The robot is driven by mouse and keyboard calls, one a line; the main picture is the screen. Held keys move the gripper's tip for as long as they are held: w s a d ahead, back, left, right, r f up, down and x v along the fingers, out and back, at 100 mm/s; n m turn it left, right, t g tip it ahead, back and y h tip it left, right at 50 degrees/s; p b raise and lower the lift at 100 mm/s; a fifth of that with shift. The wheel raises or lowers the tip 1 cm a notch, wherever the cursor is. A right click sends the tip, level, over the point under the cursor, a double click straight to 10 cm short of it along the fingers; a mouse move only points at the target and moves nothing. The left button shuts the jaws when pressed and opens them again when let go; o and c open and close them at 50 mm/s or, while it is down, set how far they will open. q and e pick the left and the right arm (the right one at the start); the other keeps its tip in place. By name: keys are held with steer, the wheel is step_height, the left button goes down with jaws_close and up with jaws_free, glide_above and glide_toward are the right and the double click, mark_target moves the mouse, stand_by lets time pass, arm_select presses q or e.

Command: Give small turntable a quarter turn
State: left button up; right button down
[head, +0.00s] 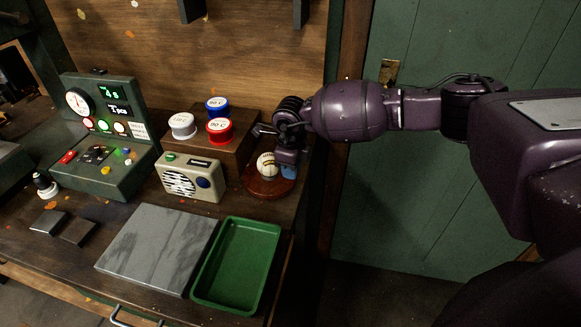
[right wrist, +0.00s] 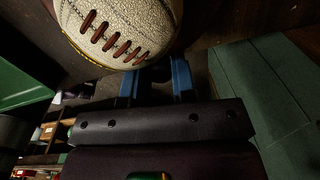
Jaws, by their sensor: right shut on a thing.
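The small turntable (head: 262,188) is a round red-brown disc at the right end of the bench in the head view. A cream ball (head: 266,165) with brown lacing sits on it; the ball also fills the top of the right wrist view (right wrist: 118,28). My right gripper (head: 288,170) reaches down at the turntable's right side, just beside the ball. Its blue fingers are shut on a dark part of the turntable, mostly hidden by the fingers and the ball. My left gripper is not in view.
A beige radio (head: 190,178) and a wooden block (head: 210,150) with several round tins stand left of the turntable. A green tray (head: 238,265) and a grey slab (head: 158,248) lie in front. A green control box (head: 105,140) stands at the left.

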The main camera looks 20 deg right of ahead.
steer(key=shift+w+r, duration=0.1)
steer(key=shift+r, duration=0.05)
steer(key=c, duration=0.9)
jaws_free()
steer(key=shift+c, duration=0.2)
step_height(320, 180, up, 11)
steer(key=shift+s+a, duration=0.2)
steer(key=shift+s, duration=0.05)
steer(key=shift+f, duration=0.2)
